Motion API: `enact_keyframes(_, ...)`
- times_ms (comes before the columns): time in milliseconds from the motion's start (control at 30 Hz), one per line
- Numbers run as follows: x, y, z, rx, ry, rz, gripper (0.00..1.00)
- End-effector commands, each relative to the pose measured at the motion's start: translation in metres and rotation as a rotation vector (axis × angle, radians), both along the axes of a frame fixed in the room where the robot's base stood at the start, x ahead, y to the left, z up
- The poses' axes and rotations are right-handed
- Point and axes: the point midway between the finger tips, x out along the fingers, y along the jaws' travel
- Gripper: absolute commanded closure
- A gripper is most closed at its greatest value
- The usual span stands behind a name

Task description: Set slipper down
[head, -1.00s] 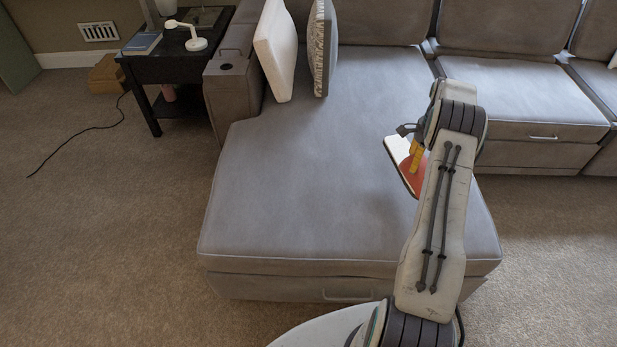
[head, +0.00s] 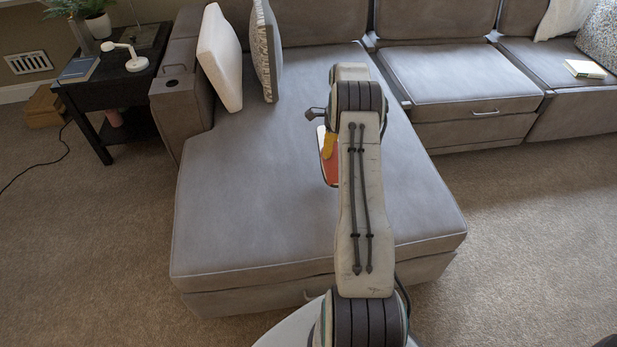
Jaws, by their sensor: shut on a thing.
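The slipper (head: 328,170) shows as a red-orange piece with a pale edge, just left of my arm over the grey chaise seat (head: 250,190). My arm hides most of it. My gripper (head: 327,143) is shut on the slipper; a yellow part and a dark finger show at its left side. I cannot tell whether the slipper touches the seat or hangs above it.
A white cushion (head: 220,57) and a patterned cushion (head: 265,50) lean at the back of the chaise. A black side table (head: 100,95) stands at the left. The middle and front of the seat are clear. A book (head: 585,69) lies on the far right seat.

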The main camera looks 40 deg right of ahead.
Motion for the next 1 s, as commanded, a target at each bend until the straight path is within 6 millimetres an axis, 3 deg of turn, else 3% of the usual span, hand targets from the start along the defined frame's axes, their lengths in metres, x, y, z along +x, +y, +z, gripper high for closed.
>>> enact_keyframes(400,-0.007,0.005,0.001,-0.006,0.012,-0.285,0.77)
enact_keyframes(667,-0.005,0.011,-0.005,-0.007,0.018,-0.366,0.77)
enact_keyframes(1000,0.007,0.069,-0.045,-0.012,0.021,-0.370,0.77)
